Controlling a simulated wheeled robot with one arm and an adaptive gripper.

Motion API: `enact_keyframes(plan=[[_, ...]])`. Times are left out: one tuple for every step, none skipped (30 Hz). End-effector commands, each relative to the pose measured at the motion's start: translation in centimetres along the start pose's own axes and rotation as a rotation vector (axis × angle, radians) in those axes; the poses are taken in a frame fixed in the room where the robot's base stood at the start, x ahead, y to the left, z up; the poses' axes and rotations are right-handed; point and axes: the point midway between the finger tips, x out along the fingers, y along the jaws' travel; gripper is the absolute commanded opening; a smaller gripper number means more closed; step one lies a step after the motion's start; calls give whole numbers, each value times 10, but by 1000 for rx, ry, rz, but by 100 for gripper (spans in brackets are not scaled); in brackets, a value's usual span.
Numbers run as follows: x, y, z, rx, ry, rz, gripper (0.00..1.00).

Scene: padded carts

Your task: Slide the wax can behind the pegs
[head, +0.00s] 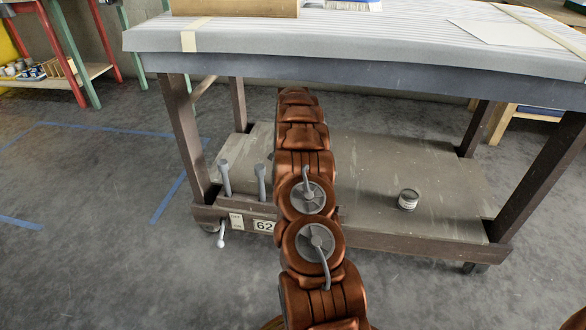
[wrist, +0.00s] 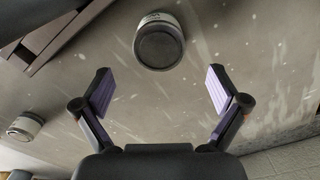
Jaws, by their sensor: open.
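In the wrist view, a short round can (wrist: 158,44) with a dark end and pale label is ahead of my gripper (wrist: 160,88), apart from the fingers. My gripper is open and empty, its two purple-padded fingers spread wide. A second can (wrist: 25,126) is off to the left in the wrist view. In the head view, one small can (head: 408,199) stands on the cart's lower shelf (head: 375,165), right of my arm. I cannot tell which can holds wax. Two grey pegs (head: 225,178) (head: 261,182) stand at the shelf's front left. My gripper is hidden in the head view.
The padded cart top (head: 350,40) overhangs the shelf, and my arm reaches in beneath it. Dark legs (head: 183,135) (head: 545,180) bound the shelf. The shelf right of my arm is mostly bare. A number plate (head: 264,226) is on the front edge.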

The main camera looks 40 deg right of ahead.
Motion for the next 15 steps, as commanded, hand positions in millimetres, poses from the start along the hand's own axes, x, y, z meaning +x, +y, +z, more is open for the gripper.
enact_keyframes(plan=[[2,0,0,0,-1,1,97],[4,0,0,0,-1,1,97],[6,0,0,0,-1,1,97],[8,0,0,0,-1,1,97],[10,0,0,0,-1,1,97],[14,1,0,0,-1,1,97],[18,1,0,0,-1,2,97],[21,1,0,0,-1,1,97],[26,1,0,1,-1,1,97],[30,1,0,1,-1,1,97],[34,1,0,1,-1,1,97],[40,0,0,0,0,0,97],[44,0,0,0,0,0,97],[49,0,0,0,0,-1,97],[54,0,0,0,0,-1,97]])
